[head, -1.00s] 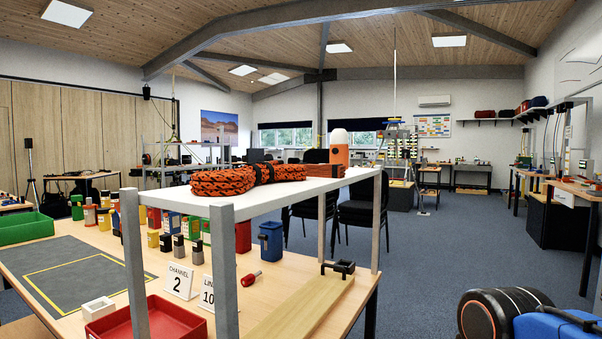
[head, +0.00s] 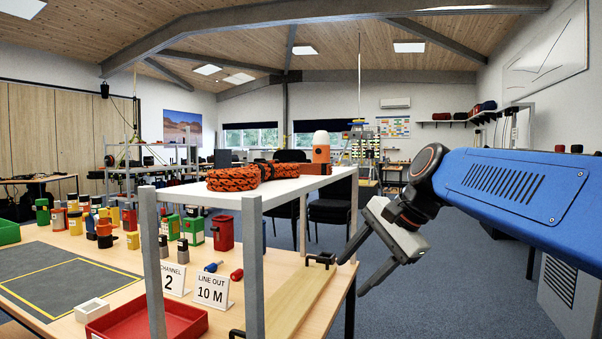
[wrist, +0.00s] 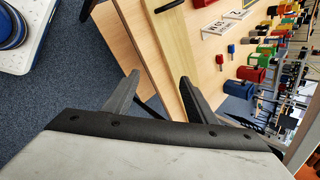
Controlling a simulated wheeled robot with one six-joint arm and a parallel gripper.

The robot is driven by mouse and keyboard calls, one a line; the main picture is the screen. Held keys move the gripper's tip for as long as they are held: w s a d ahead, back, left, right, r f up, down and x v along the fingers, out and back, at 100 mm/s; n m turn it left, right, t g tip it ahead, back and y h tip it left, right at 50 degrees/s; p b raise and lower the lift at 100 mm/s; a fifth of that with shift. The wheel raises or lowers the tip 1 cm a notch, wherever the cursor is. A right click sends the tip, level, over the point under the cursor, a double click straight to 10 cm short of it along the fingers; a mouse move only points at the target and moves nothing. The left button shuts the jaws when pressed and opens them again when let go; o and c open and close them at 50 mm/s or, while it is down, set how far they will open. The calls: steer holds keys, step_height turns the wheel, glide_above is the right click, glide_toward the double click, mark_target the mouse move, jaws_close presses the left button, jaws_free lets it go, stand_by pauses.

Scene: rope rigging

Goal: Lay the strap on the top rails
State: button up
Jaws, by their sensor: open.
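I cannot tell for certain which thing is the strap. A long pale wooden board (head: 291,299) with black bracket-like handles (head: 321,259) lies along the table's right side, under the grey rack. It also shows in the wrist view (wrist: 180,45). The grey rack (head: 254,270) carries a white top shelf (head: 285,187). On it lie an orange-and-black rope bundle (head: 232,179) and a small brown block-like thing (head: 319,169). My gripper (head: 358,272) is open and empty, pointing down-left beside the rack's right post. In the wrist view its fingers (wrist: 159,78) show over the table's edge.
A red tray (head: 150,325), a white box (head: 91,312) and cards reading 2 and 10 M (head: 211,291) stand on the table. Several coloured containers (head: 223,231) stand farther back. An orange, white-topped canister (head: 321,148) stands beyond the shelf. Blue carpet (head: 440,300) is open at right.

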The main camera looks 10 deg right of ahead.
steer(key=w+d+r+m+t+y, duration=0.1)
steer(key=w+d+r+m+y, duration=0.1)
steer(key=w+r+m, duration=0.45)
steer(key=w+d+r+m+t+y, duration=0.1)
steer(key=w+r, duration=0.3)
steer(key=r, duration=0.5)
steer(key=m+y, duration=0.3)
steer(key=m, duration=0.1)
glide_toward(306, 165)
steer(key=shift+t, duration=0.3)
steer(key=w+a, duration=0.1)
steer(key=w+f, duration=0.1)
steer(key=w+a, duration=0.1)
steer(key=shift+w+a+f, duration=0.3)
steer(key=shift+w+f, duration=0.05)
steer(key=shift+x, duration=3.05)
steer(key=shift+d+f, duration=0.15)
steer(key=shift+c, duration=0.4)
jaws_close()
